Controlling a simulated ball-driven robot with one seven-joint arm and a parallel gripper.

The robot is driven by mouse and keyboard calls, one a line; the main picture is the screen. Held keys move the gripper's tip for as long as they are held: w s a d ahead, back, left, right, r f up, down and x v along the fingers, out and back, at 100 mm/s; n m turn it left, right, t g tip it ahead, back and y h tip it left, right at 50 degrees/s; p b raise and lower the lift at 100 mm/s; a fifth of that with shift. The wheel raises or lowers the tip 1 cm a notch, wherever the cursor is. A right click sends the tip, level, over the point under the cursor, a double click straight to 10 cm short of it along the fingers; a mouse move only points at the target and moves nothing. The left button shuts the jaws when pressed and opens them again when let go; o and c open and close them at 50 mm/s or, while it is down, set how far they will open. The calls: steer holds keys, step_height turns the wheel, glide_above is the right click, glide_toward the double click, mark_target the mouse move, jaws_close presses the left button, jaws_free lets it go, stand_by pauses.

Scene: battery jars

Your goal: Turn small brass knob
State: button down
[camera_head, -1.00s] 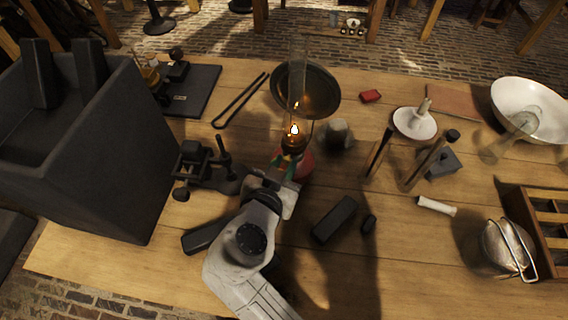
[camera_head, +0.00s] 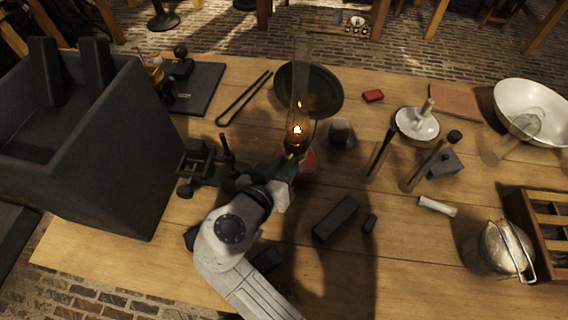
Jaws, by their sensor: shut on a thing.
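An oil lamp with a red base (camera_head: 307,163) and a tall clear glass chimney (camera_head: 301,85) stands upright near the middle of the wooden table. A small flame (camera_head: 297,130) burns inside its burner. My gripper (camera_head: 289,166) is at the lamp's left front side, just below the burner, with its jaws shut. The small brass knob is too small and too covered by my gripper to make out clearly; the jaws sit where the burner's side would carry it.
A large dark box (camera_head: 95,150) stands at the left. A dark round pan (camera_head: 325,88) is behind the lamp, a grey cup (camera_head: 341,134) to its right. A black block (camera_head: 335,219) lies to the right of my arm.

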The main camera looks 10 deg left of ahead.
steer(key=c, duration=1)
jaws_free()
steer(key=v, duration=1)
steer(key=shift+s+a+r+b, duration=0.1)
steer(key=shift+s+a+b, duration=0.1)
steer(key=shift+s+b, duration=0.15)
